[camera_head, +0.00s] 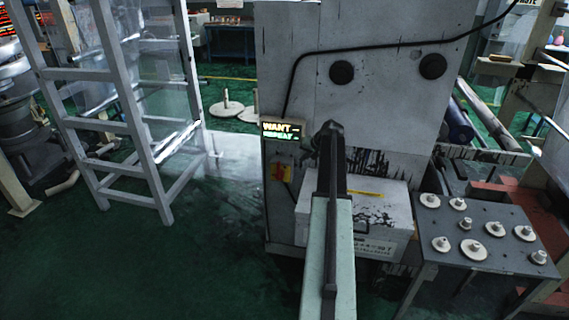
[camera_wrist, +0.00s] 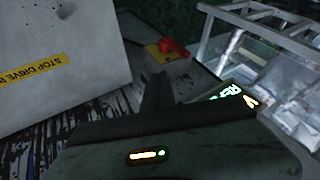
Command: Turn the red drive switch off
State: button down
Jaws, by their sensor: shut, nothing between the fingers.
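The red drive switch is a red knob on a yellow plate on the grey machine's front. It shows small in the head view (camera_head: 280,172), left of my arm, below the lit sign. In the wrist view the red knob (camera_wrist: 174,47) is at the top middle. My gripper (camera_head: 330,132) is shut and empty in the head view, up and to the right of the switch. In the wrist view its dark fingers (camera_wrist: 157,82) point towards the switch, with a visible gap between. Which way the knob is turned is too small to tell.
A lit sign (camera_head: 281,130) reading "WANT – REPEAT" sits just above the switch. A pale box (camera_head: 318,207) juts out to the right, with a yellow "STOP DRIVE" label (camera_wrist: 35,75). A white ladder (camera_head: 110,125) stands left. A table (camera_head: 482,262) with several discs stands right.

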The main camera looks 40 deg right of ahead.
jog(key=shift+a+f, duration=0.1)
jog(key=shift+f, duration=0.05)
jog(key=b, duration=0.8)
send_near(279, 170)
jog(key=w+d+f, duration=0.1)
jog(key=f, duration=0.1)
jog(key=w+d+f, duration=0.1)
jog(key=w+f, duration=0.1)
jog(key=shift+w+d, duration=0.15)
jog(key=shift+d, duration=0.05)
jog(key=shift+a, duration=0.15)
